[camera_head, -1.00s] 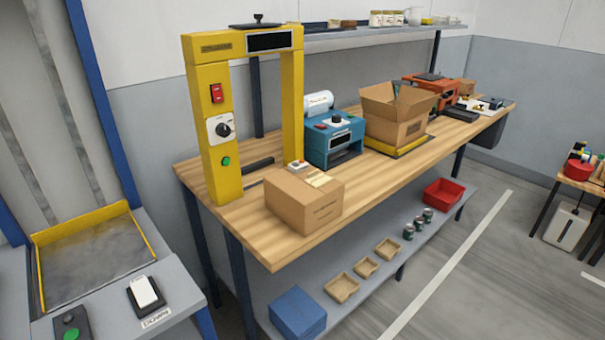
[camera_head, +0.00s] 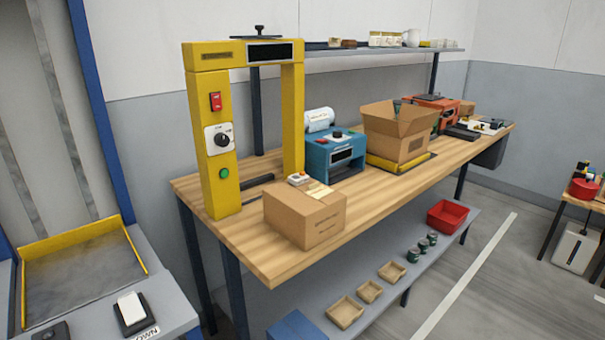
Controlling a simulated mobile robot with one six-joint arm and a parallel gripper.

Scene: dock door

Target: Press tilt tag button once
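A small white tag with an orange-red button (camera_head: 299,178) sits on the back left of the closed cardboard box (camera_head: 318,224); it looks like the tilt tag, though it is too small to read. The closed box stands on the wooden bench (camera_head: 240,236) near its front left end, just right of the yellow frame. A pale label lies on the box top beside the tag. My gripper is not in view.
The yellow frame (camera_head: 212,130) carries a red switch, a dial and a green button. A blue machine (camera_head: 333,155) and an open cardboard box (camera_head: 405,128) stand farther along the bench. A grey dock unit (camera_head: 172,285) is at lower left. Floor is clear in front right.

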